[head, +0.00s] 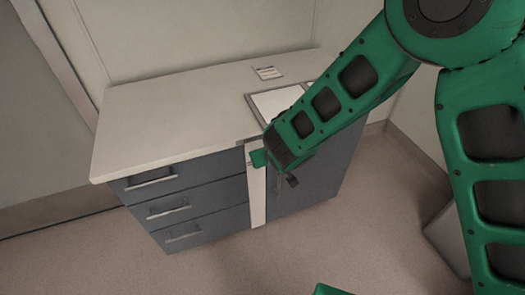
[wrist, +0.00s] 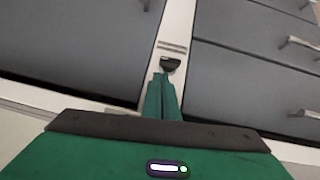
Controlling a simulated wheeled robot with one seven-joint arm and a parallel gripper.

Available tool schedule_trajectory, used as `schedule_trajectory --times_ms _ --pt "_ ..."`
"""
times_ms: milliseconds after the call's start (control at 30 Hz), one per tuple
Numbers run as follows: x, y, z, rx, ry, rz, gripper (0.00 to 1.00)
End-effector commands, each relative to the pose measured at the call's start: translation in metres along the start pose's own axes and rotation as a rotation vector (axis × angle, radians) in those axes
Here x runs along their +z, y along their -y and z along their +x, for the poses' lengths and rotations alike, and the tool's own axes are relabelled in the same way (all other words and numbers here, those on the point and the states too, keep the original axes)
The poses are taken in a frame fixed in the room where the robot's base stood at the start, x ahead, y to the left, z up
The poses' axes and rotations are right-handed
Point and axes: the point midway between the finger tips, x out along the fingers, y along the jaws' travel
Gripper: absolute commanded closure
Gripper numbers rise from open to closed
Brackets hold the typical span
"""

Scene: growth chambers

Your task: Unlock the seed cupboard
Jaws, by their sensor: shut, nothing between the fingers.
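The seed cupboard appears to be the grey door (head: 312,182) on the right of the cabinet, beside a narrow white upright strip (head: 256,195). In the wrist view the door seems to be the grey panel (wrist: 70,40) on the left. A small dark fitting (wrist: 169,63), perhaps the lock, sits on the white strip below a slotted mark. My gripper (wrist: 164,78) is shut and empty, its green fingertips close in front of this fitting; contact cannot be told. In the head view my gripper (head: 257,158) is at the strip's upper part and my arm hides part of the door.
Grey drawers with bar handles (head: 168,209) fill the cabinet's left side. The pale worktop (head: 170,107) carries a small label card (head: 268,73) and a framed white panel (head: 275,102). A wall stands behind. The floor (head: 235,265) in front is clear.

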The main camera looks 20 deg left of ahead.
Motion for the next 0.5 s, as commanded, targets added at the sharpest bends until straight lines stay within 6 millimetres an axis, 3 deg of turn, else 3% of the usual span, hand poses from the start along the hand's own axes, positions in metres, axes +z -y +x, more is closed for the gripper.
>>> schedule_trajectory --times_ms 300,500 --pt "-0.001 0.0 -0.056 -0.001 -0.003 0.0 1.0" --pt "0.0 0.0 -0.075 -0.001 -0.001 0.001 1.0"
